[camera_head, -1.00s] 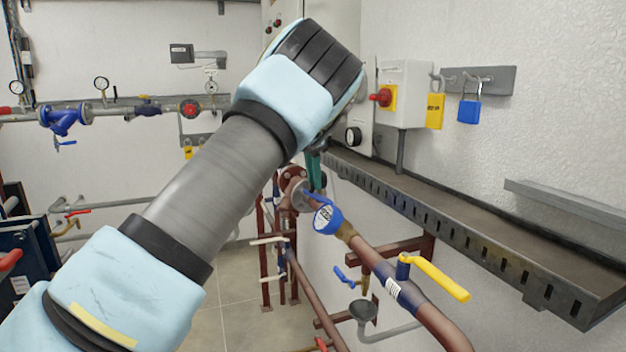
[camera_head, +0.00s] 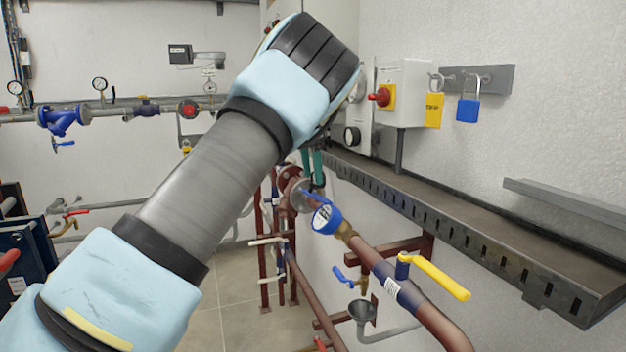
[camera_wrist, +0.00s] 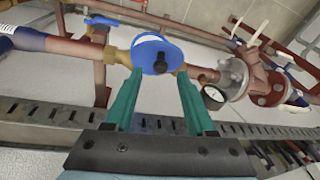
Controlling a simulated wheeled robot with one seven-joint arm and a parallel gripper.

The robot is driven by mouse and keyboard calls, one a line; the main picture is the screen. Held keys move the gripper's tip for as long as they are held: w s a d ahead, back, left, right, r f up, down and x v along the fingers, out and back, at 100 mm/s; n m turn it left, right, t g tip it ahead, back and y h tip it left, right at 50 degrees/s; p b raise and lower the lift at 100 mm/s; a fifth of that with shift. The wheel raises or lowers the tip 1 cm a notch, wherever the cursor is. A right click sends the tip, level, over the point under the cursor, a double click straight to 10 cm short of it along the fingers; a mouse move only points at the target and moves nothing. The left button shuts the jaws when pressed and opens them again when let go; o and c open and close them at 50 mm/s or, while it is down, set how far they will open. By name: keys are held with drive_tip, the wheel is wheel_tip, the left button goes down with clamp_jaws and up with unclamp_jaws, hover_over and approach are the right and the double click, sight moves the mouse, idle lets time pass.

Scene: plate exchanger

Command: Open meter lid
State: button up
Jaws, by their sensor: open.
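The meter (camera_head: 326,219) is a round blue body with a white printed face, set on the brass-ended pipe along the right wall. Its blue lid (camera_head: 318,197) stands tilted up at the top edge, with the white face showing below. In the wrist view the blue lid (camera_wrist: 152,50) shows as a disc with a small dark knob and a white strip at its upper edge. My gripper (camera_wrist: 158,75) has two teal fingers, open and empty, one on each side of the lid's near edge. I cannot tell whether they touch it. In the head view my gripper (camera_head: 312,180) is just above the meter.
A slotted metal tray (camera_head: 460,230) runs along the wall right of the meter. A yellow-handled valve (camera_head: 435,277) sits nearer on the same pipe. A red flange (camera_head: 290,185) and a pressure gauge (camera_wrist: 213,97) are close by. Open floor (camera_head: 225,300) lies below.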

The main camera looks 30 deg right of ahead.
sight(308, 193)
drive_tip(key=b+v, duration=0.1)
drive_tip(key=v, duration=0.8)
drive_tip(key=shift+b, duration=0.3)
